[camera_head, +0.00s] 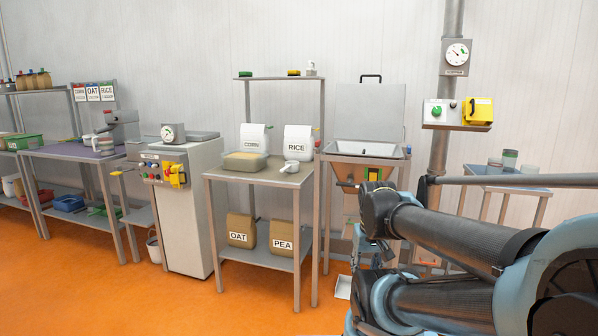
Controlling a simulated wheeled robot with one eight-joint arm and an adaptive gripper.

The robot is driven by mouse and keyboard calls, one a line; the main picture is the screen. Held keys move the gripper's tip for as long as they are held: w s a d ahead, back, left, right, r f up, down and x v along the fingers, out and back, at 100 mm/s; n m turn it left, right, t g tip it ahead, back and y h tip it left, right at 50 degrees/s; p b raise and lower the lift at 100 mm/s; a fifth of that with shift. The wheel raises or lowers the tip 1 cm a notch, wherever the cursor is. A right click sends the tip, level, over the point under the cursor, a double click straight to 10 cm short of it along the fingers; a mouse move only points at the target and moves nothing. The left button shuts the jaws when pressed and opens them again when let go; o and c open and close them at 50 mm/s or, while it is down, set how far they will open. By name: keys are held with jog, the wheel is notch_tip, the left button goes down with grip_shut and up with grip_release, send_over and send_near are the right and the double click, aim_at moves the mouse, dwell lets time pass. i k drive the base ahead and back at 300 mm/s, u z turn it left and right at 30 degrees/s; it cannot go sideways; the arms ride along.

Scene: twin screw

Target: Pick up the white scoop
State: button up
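The white scoop (291,166) appears to be the small white cup-like thing on the top of the grey middle table (265,178). It lies near the table's right side, in front of the white RICE bag (298,142). It is small here, and its handle is hard to make out. My arm fills the lower right of the head view, well to the right of the scoop. I cannot make out my gripper's fingers. Nothing of mine touches the scoop.
OAT (241,230) and PEA (281,238) bags rest on the lower shelf. A grey machine (180,205) stands left. The orange floor (200,305) in front is clear.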

aim_at(290, 166)
jog(key=i, duration=0.9)
jog(key=u, duration=0.05)
